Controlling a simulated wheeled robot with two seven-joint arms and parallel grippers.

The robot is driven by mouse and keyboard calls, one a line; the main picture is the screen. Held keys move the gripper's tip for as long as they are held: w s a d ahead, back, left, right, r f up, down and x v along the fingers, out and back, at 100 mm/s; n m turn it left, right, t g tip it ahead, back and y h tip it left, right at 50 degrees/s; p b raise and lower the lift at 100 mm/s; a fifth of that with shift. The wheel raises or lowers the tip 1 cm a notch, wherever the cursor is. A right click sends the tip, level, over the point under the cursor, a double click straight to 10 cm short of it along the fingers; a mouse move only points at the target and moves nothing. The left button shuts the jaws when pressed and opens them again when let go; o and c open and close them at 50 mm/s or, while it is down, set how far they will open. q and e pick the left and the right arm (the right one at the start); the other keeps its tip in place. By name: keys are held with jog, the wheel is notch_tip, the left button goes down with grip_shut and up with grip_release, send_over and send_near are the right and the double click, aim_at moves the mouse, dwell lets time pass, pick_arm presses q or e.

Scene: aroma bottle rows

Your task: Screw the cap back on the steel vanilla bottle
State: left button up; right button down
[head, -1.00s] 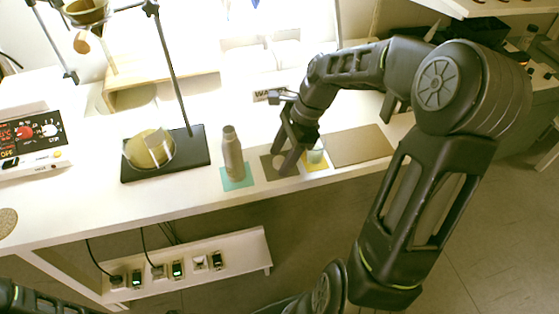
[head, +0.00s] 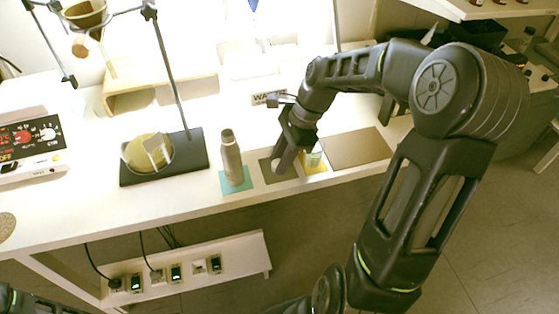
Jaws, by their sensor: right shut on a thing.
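The steel bottle (head: 231,160) stands upright on a teal mat (head: 227,188) near the table's front edge. Its narrow top is uncovered. My right gripper (head: 279,163) is just right of the bottle, low over a dark brown mat (head: 285,178), pointing down. It is shut on a small pale thing at its fingertips, which looks like the cap; the fingers hide most of it. The gripper and the bottle are apart. My left gripper is out of view; only a piece of my left arm shows in the bottom left corner.
A small glass jar (head: 313,157) stands on a yellow mat (head: 318,169) close to the right gripper. A larger brown mat (head: 358,148) lies bare beyond it. A stand with a black base (head: 185,160) and a round yellowish dish (head: 140,155) is left of the bottle.

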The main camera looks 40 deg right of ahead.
aim_at(273, 166)
jog(key=shift+r, duration=0.15)
jog(key=shift+r, duration=0.45)
jog(key=shift+s+r, duration=0.2)
jog(key=shift+r, duration=1.05)
jog(key=s+a, duration=0.3)
jog(key=s, duration=0.5)
jog(key=s+a, duration=0.3)
jog(key=s, duration=0.5)
jog(key=shift+s, duration=0.35)
jog(key=shift+f, duration=0.1)
